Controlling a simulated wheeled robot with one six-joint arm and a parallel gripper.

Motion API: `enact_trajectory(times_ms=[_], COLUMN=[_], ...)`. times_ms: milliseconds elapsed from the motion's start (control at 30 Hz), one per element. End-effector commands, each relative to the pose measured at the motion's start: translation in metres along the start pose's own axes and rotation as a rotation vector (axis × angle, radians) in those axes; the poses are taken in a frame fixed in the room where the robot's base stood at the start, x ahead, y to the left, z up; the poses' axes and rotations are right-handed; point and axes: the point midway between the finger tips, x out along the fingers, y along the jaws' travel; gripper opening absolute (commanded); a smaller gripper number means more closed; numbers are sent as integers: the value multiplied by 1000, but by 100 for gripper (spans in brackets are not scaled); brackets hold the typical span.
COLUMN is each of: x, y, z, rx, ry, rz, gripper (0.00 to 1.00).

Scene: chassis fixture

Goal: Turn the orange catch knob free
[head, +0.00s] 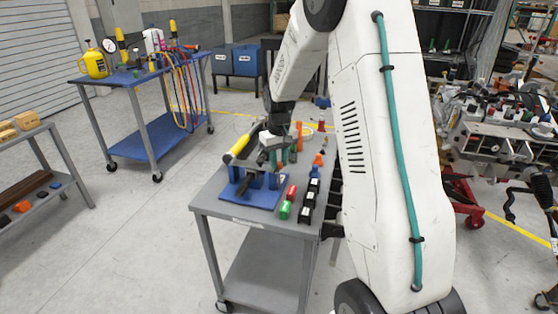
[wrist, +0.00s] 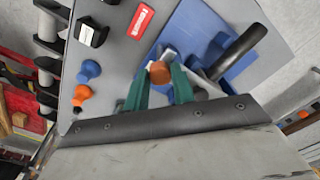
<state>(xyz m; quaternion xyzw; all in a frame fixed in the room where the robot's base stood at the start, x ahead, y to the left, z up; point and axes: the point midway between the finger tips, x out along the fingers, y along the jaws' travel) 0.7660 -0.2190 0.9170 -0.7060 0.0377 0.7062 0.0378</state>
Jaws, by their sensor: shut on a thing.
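The orange catch knob (wrist: 159,72) shows in the wrist view as a round orange-brown end between the green fingers of my gripper (wrist: 160,80). The fingers are shut on it, one on each side. The blue fixture (wrist: 205,28) lies behind and to the right of the knob. In the head view the blue fixture (head: 263,198) sits on the front left of the grey cart. My gripper (head: 281,158) is over its back right part there. The knob cannot be made out in the head view, and its mount is mostly hidden by the fingers.
A dark bar (wrist: 243,48) sticks out over the fixture close to the right finger. The grey cart top (head: 225,207) also holds a red and a green piece, black blocks (head: 306,206) and orange and blue knobs (wrist: 90,70). A blue-topped cart (head: 150,75) stands at the back left.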

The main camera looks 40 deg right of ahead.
Motion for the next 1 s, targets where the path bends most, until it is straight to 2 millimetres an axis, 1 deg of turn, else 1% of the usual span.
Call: enact_trajectory(times_ms=[200, 233, 267, 300, 567, 667, 767, 900, 1000], x=[-1, -1, -1, -1, -1, -6, -19, -44, -60], y=[0, 0, 0, 0, 0, 0, 0, 0, 0], z=[-1, -1, -1, -1, 0, -1, -1, -1, -1], rx=[0, 0, 0, 0, 1, 1, 1, 0, 0], ry=[3, 3, 3, 3, 1, 2, 4, 5, 3], rz=[1, 1, 1, 1, 0, 1, 1, 1, 1], gripper=[2, 28, 36, 47, 47, 47, 47, 47, 47])
